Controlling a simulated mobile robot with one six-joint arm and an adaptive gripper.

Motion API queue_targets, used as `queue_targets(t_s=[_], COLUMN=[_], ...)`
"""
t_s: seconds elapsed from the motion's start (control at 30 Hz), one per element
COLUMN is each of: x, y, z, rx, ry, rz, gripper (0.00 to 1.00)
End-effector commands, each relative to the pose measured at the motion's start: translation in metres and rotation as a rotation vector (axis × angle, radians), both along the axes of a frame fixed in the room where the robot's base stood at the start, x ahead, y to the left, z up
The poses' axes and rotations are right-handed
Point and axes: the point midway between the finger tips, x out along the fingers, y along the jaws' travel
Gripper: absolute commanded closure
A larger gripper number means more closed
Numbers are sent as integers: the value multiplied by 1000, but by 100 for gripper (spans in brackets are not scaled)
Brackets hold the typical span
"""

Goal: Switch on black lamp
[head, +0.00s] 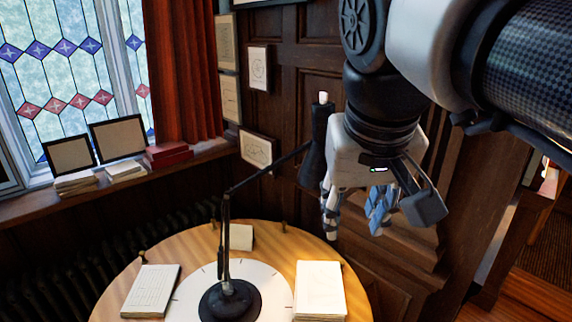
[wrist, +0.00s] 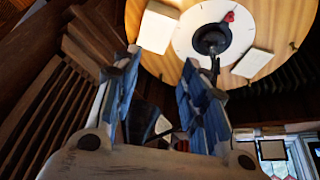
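The black lamp stands on the round wooden table. Its round base (head: 230,302) is at the bottom of the head view, and its thin jointed arm rises and bends right to the black head (head: 313,155). The base also shows at the top of the wrist view (wrist: 211,40), with a small red part (wrist: 229,16) beside it. My gripper (head: 354,232) is open above the table's right side, just right of the lamp head. In the wrist view its blue fingers (wrist: 162,62) are apart. A dark shape with a pale inside, apparently the lamp head, shows between them; contact cannot be told.
Panelled wall stands close behind my gripper. Frames and books line the window sill at left.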

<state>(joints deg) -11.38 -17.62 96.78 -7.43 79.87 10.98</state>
Motion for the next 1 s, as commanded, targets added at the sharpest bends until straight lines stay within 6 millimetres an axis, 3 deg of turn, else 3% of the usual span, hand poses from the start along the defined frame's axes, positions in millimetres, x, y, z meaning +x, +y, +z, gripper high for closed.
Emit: queue_targets(t_s=[0.13,0.57,0.67,0.77,0.87,1.0], x=[-4,-6,-9,-19,-35,-64], y=[-3,-3,-5,-9,-16,-25], z=[-13,-17,-27,-61,-118,-213], rx=[2,3,4,9,16,30], ry=[-1,0,0,1,-1,-7], rz=[2,3,4,6,9,11], gripper=[60,60,60,60,60,60])
